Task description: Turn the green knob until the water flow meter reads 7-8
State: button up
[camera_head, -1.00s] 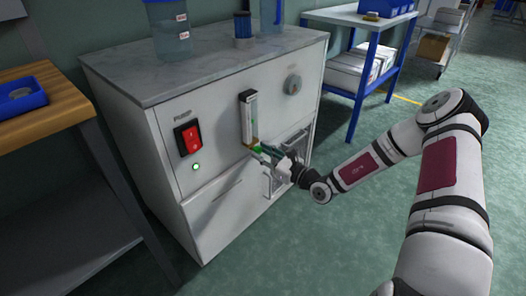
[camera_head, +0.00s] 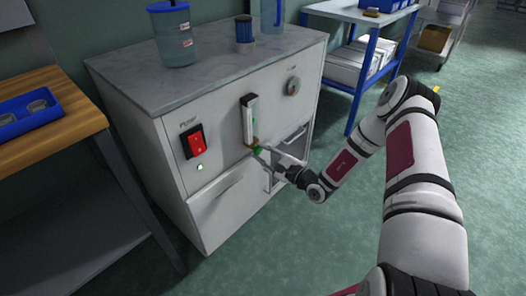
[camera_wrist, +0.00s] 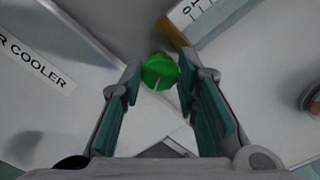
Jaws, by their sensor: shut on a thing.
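The green knob (camera_wrist: 160,71) sits between my gripper's fingertips in the wrist view, with a pale line on its face. My gripper (camera_wrist: 158,84) is shut on it, one teal-padded finger on each side. In the head view my gripper (camera_head: 262,152) reaches the cabinet front, and a little green of the knob (camera_head: 257,148) shows. The water flow meter (camera_head: 249,120) is a tall narrow gauge just above the knob.
The grey cabinet has a red pump switch (camera_head: 193,141) with a lit green lamp (camera_head: 199,168) and a round dial (camera_head: 292,86). A "cooler" label (camera_wrist: 35,62) is beside the knob. A wooden bench (camera_head: 50,120) stands left, a blue-framed cart (camera_head: 365,75) right. Floor at right is clear.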

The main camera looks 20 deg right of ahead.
jog(key=shift+n, duration=0.3)
jog(key=o, duration=1.2)
jog(key=shift+c, duration=0.2)
jog(key=v, duration=1.2)
